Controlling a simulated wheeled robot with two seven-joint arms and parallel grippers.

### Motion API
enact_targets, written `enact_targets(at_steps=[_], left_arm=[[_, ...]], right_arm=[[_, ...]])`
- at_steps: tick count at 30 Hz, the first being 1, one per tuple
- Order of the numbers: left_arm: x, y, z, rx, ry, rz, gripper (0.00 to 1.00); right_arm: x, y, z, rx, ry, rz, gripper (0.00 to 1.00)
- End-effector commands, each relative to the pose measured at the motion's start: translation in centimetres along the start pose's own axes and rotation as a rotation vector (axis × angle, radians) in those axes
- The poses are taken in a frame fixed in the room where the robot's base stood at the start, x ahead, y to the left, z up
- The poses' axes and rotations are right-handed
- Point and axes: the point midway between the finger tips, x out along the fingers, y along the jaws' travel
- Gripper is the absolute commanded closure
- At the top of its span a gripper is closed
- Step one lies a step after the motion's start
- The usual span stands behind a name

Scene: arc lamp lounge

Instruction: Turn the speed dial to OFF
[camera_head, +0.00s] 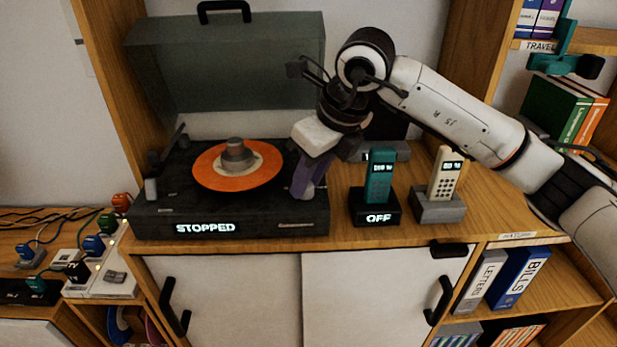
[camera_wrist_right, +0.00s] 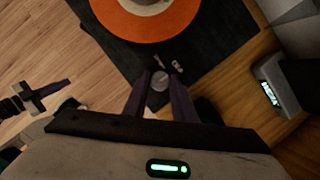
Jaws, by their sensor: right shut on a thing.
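The dark turntable (camera_head: 150,220) stands on the wooden cabinet, with an orange record (camera_head: 210,178) on it. Its front display (camera_head: 205,228) reads STOPPED. My right gripper (camera_head: 302,190) reaches down at its right front corner. In the right wrist view, my right gripper (camera_wrist_right: 160,92) is shut on a small round grey dial (camera_wrist_right: 159,82), one purple finger on each side. The dial's markings cannot be read, and the gripper hides the dial in the head view. A dark piece with a purple tip (camera_wrist_right: 50,90), apparently my left gripper, shows at the left of the wrist view.
A teal phone (camera_head: 380,178) stands in a black base reading OFF, right of my gripper. A cream phone (camera_head: 445,175) in a grey base (camera_head: 438,208) is beside it. The turntable's smoky lid (camera_head: 225,75) is raised. Coloured plugs (camera_head: 95,245) fill a power strip at left.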

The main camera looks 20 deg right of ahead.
Motion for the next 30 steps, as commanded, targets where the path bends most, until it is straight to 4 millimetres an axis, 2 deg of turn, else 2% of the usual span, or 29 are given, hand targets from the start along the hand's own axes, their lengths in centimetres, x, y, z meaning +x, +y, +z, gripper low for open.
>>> enact_targets(at_steps=[4,5,8,16,19,23,30], left_arm=[[0.0,0.0,0.0,0.001,-0.001,0.000,1.00],[0.0,0.0,0.0,0.001,-0.001,0.000,1.00],[0.0,0.0,0.0,0.001,-0.001,0.000,1.00],[0.0,0.0,0.1,0.001,-0.001,0.000,1.00],[0.0,0.0,0.1,0.001,-0.002,0.000,1.00],[-0.1,0.0,0.0,0.001,-0.002,-0.001,1.00],[-0.3,0.0,0.0,0.002,-0.005,-0.001,1.00]], right_arm=[[0.0,0.0,0.0,-0.001,0.000,0.000,0.98],[0.0,0.0,0.0,-0.001,0.000,0.000,0.72],[0.0,0.0,0.0,-0.001,0.000,0.000,0.57],[-0.1,0.0,0.0,-0.001,0.000,0.000,0.57],[-0.7,0.0,0.1,-0.001,-0.002,0.000,0.57],[-2.7,0.0,0.1,-0.002,-0.004,-0.001,0.57],[-7.5,-0.1,0.1,-0.001,-0.003,-0.001,0.57]])
